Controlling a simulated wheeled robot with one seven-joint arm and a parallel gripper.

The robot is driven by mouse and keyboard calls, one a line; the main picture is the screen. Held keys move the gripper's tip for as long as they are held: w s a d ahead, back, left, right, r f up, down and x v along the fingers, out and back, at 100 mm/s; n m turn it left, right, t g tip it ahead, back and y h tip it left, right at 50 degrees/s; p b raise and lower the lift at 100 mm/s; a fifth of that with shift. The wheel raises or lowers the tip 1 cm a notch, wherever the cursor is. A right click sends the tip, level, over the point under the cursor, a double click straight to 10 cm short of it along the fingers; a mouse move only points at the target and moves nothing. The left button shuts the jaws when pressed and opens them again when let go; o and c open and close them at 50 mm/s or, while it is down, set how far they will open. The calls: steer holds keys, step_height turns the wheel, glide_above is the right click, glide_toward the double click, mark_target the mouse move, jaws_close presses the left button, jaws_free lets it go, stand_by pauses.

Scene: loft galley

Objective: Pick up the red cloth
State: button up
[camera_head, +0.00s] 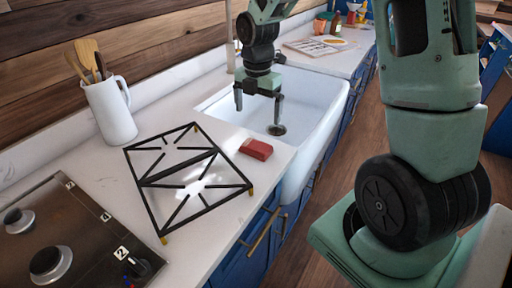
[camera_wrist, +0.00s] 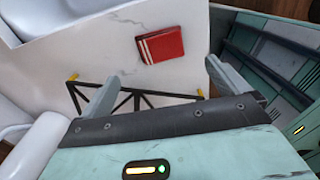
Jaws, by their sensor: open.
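The red cloth (camera_head: 256,149) is a small folded block lying on the white counter, between the black pan grate and the sink. In the wrist view the red cloth (camera_wrist: 160,45) lies beyond my fingertips, with pale stripes along its left edge. My gripper (camera_head: 258,105) points down over the white sink, behind the cloth and apart from it. In the wrist view my gripper (camera_wrist: 160,75) has its two fingers spread wide with nothing between them.
The black pan grate (camera_head: 185,180) lies on the counter beside the cloth. A white pitcher (camera_head: 111,110) with utensils stands by the wall. A stove top (camera_head: 75,240) with knobs is at lower left. The white sink (camera_head: 310,110) has its drain below my gripper.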

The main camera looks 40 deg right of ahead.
glide_above(256, 145)
steer(key=f, duration=0.6)
steer(key=shift+w+d+f+p, duration=0.15)
steer(key=shift+d+f+p, duration=0.15)
steer(key=shift+f, duration=0.05)
steer(key=shift+a+f+p, duration=0.15)
steer(key=shift+f+p, duration=0.25)
steer(key=shift+f, duration=0.95)
steer(key=shift+a+f+p, duration=0.1)
steer(key=shift+f+p, duration=0.25)
steer(key=shift+f, duration=1)
steer(key=c, duration=0.9)
steer(key=shift+o, duration=0.2)
step_height(256, 145, up, 10)
steer(key=b, duration=0.1)
steer(key=shift+o, duration=1.3)
steer(key=shift+c, duration=0.5)
